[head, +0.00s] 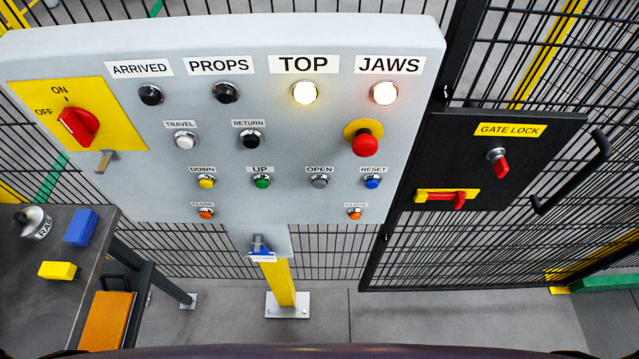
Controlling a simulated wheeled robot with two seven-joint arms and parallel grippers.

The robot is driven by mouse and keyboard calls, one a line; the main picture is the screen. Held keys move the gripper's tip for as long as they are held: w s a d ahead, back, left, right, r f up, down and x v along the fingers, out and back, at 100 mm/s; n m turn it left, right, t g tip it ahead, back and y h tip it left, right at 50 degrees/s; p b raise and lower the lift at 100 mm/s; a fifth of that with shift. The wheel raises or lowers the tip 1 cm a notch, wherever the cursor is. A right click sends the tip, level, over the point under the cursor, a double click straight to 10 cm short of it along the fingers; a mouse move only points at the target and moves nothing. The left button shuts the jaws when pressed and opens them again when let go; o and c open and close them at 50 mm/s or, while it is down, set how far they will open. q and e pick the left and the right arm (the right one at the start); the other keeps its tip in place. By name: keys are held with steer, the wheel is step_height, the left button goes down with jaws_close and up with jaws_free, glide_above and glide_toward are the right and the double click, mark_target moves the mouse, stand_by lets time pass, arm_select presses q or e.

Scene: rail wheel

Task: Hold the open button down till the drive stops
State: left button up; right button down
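The grey control panel (300,130) stands upright in front of me. The open button (320,181) is a small grey button under the OPEN label, in the lower right of the panel. Nothing touches it. The TOP lamp (304,93) and the JAWS lamp (384,93) are lit white. The ARRIVED lamp (151,94) and the PROPS lamp (225,92) are dark. The green up button (263,181) is left of the open button and the blue reset button (372,181) is right of it. Neither gripper shows. The drive itself cannot be made out.
A red mushroom button (365,143) sits above the reset button. A red rotary switch (78,126) is at the panel's left. A black gate with a lock plate (480,165) is at right. A dark table (40,290) with yellow and blue blocks is at lower left.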

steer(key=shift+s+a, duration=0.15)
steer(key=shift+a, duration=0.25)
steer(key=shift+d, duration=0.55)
